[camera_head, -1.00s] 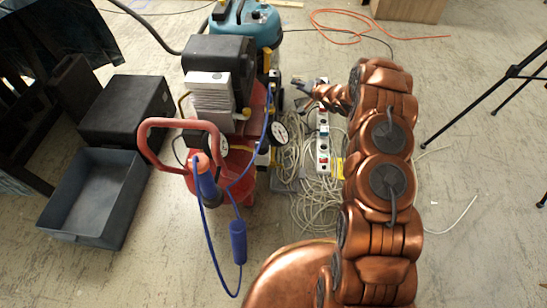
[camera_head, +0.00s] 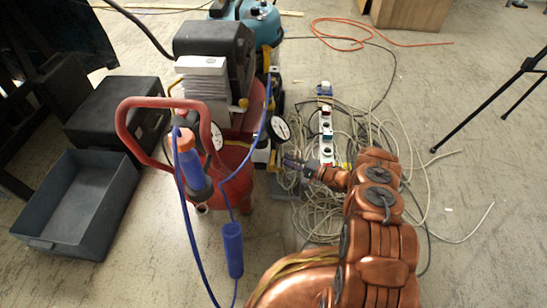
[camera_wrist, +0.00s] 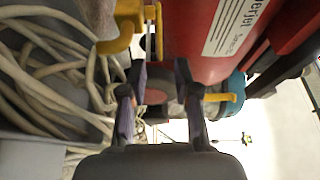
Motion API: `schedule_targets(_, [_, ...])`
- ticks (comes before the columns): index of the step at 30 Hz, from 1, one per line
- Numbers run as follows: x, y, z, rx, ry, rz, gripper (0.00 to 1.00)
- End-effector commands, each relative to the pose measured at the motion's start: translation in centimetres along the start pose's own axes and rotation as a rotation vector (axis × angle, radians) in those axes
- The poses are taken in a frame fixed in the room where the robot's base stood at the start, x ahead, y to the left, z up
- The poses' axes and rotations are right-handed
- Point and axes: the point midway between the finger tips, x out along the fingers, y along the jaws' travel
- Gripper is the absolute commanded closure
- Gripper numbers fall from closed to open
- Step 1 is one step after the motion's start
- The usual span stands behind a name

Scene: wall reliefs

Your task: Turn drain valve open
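The red compressor (camera_head: 238,165) stands left of my arm, with a dark motor and blue hose on top. My gripper (camera_head: 295,162) is low at its right side. In the wrist view, my gripper (camera_wrist: 160,70) has two dark fingers spread apart with nothing held between them. Ahead of them is the red tank (camera_wrist: 215,35) with a white label. A yellow fitting (camera_wrist: 125,28) is beyond the left finger, and a yellow lever (camera_wrist: 221,97) is just right of the right finger. I cannot tell which of these is the drain valve.
Tangled pale cable (camera_head: 320,205) and a power strip (camera_head: 326,130) lie on the floor around my gripper. A grey open bin (camera_head: 80,200) and black box (camera_head: 118,112) are at left. A tripod (camera_head: 490,105) stands at right.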

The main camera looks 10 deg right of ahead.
Motion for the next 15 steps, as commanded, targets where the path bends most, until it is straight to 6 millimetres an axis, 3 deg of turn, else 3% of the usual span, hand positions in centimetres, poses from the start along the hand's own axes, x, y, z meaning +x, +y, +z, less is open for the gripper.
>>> schedule_targets(15, [6.5, 0.2, 0.1, -0.004, -0.004, -0.001, 0.69])
